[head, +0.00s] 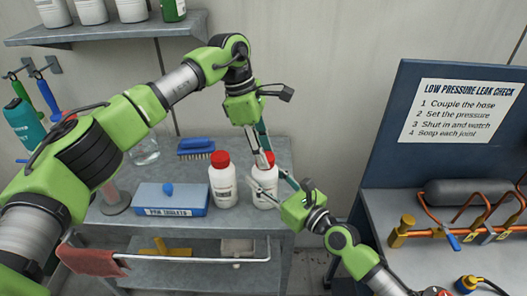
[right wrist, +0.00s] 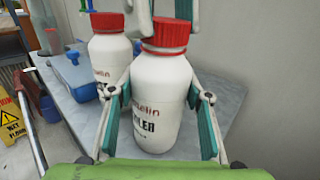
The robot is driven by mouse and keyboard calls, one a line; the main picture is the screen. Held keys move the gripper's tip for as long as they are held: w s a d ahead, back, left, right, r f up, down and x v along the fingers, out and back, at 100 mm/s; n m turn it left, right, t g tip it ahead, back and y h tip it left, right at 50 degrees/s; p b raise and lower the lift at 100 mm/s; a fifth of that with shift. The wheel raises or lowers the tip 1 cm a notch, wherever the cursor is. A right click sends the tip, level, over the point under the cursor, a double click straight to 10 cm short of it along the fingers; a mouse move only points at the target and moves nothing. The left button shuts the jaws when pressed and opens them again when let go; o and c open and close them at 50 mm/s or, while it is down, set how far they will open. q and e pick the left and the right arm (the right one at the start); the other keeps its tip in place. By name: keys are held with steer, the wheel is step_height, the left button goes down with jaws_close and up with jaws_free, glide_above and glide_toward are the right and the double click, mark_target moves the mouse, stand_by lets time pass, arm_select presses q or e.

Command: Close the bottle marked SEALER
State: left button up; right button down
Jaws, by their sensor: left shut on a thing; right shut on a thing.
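The held bottle (head: 265,186) is white with a red cap (head: 265,159) and stands upright on the grey bench. In the right wrist view this bottle (right wrist: 157,105) shows a label ending in "LER", with the rest hidden by its curve. Its red cap (right wrist: 168,36) sits over the mouth; I cannot tell how tight it is. My left gripper (head: 262,152) comes from above and is shut on the cap. My right gripper (right wrist: 158,98) is shut around the bottle body, one finger on each side.
A second white bottle (head: 223,187) with a red cap stands close on the left. A blue box (head: 171,199), a brush (head: 195,147) and a clear flask (head: 145,152) are further left. A sign panel (head: 461,111) and copper piping (head: 470,215) are at the right.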

arm_select(q)
steer(key=m, duration=0.2)
steer(key=m+g, duration=0.1)
steer(key=m, duration=0.1)
steer(key=m+y, duration=0.1)
steer(key=m, duration=0.2)
steer(key=shift+w+d+g, duration=0.15)
steer(key=shift+w+g, duration=0.1)
steer(key=shift+g, duration=0.15)
steer(key=shift+m, duration=1.1)
steer(key=o, duration=0.7)
steer(key=shift+s, duration=0.1)
steer(key=shift+c, duration=0.6)
